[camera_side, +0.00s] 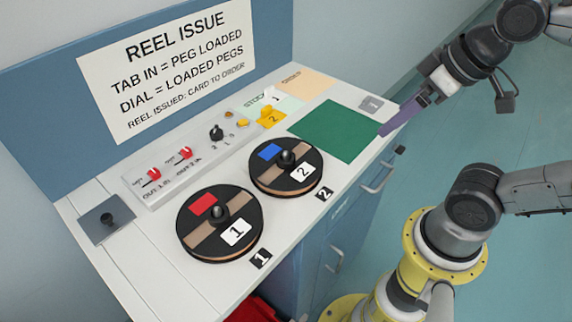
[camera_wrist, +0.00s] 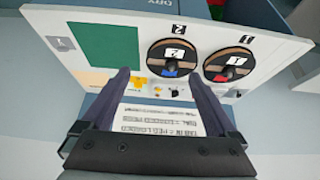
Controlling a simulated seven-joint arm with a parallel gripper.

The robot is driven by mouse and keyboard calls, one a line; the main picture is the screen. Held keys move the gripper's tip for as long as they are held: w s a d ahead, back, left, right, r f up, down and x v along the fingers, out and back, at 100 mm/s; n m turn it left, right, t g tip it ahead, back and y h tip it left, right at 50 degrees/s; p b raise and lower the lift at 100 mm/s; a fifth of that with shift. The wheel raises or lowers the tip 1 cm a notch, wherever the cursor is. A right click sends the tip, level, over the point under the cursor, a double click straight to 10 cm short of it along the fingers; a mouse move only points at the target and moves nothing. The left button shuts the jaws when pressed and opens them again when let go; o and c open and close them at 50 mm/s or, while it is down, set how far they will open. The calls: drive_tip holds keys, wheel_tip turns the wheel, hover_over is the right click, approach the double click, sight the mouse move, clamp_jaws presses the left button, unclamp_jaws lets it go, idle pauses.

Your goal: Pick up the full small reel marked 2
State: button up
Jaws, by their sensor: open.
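The reel marked 2 (camera_side: 270,180) is a black disc with tan windows, a blue patch, a white "2" label and a black centre knob. It lies flat on the white counter, beside a black "2" tag; the wrist view shows it upper middle (camera_wrist: 173,55). A similar reel marked 1 (camera_side: 190,222), with a red patch, lies to its left; it also shows in the wrist view (camera_wrist: 230,63). My gripper (camera_side: 384,130) is open and empty, above the counter's right end, apart from both reels. Its two dark fingers show in the wrist view (camera_wrist: 160,82).
A green mat (camera_side: 335,130) lies right of reel 2. A grey plate with a peg (camera_side: 100,212) is at the left end.

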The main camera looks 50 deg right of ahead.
drive_tip(key=w+r+g, duration=0.1)
drive_tip(key=w+r, duration=0.3)
drive_tip(key=w, duration=0.4)
drive_tip(key=n+g, duration=0.2)
drive_tip(key=g, duration=0.2)
hover_over(285, 151)
wheel_tip(285, 151, down, 6)
drive_tip(key=f, duration=0.1)
drive_tip(key=shift+g, duration=0.3)
drive_tip(key=f, duration=0.9)
drive_tip(key=shift+w+a+f, duration=0.15)
drive_tip(key=shift+a+f, duration=0.1)
drive_tip(key=shift+f, duration=0.05)
drive_tip(key=f, duration=0.5)
drive_tip(key=shift+s+d, duration=0.25)
drive_tip(key=shift+s, duration=0.05)
drive_tip(key=shift+f, duration=0.65)
clamp_jaws()
drive_tip(key=shift+w+r, duration=0.1)
